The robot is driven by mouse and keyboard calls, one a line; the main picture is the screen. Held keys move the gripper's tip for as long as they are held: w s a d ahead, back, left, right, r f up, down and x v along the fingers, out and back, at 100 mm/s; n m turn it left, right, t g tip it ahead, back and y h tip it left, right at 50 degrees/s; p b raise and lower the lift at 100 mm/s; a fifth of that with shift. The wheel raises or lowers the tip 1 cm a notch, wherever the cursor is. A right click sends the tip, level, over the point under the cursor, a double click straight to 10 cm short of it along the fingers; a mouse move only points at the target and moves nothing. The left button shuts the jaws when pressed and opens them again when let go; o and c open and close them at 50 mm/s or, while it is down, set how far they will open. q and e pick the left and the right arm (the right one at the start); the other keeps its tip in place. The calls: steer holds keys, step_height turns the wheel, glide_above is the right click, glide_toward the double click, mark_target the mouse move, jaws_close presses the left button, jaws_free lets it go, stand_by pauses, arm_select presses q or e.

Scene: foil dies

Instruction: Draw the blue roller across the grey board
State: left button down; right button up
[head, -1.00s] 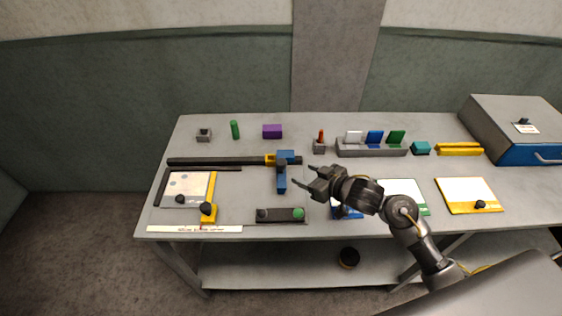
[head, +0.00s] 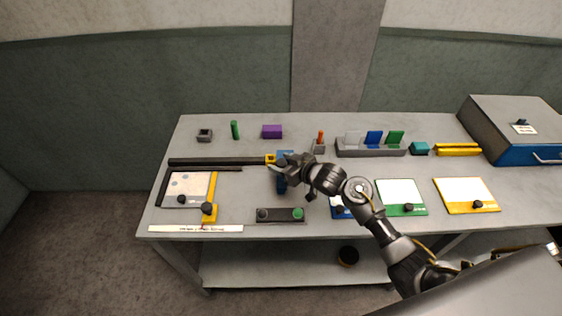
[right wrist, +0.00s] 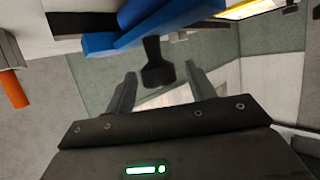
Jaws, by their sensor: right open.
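The blue roller (head: 285,154) sits at the right end of a long black rail (head: 220,161), and its lower part (head: 281,186) reaches toward the front of the table. My right gripper (head: 284,164) is over it in the head view and hides its middle. In the right wrist view, my open right gripper (right wrist: 161,70) has a black knob (right wrist: 155,66) between its fingertips, below the blue body (right wrist: 145,25); I cannot tell if they touch. A pale grey board (head: 188,185) with spots and a yellow right edge lies at the left. My left gripper is out of view.
A dark box (head: 281,215) with a green button stands in front of the roller. An orange-topped peg (head: 320,139) stands just behind my right gripper. White-faced boards (head: 401,192) lie to the right.

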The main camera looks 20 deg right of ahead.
steer(key=shift+w+a+f, duration=0.1)
steer(key=shift+w+a, duration=0.05)
steer(key=shift+w, duration=0.05)
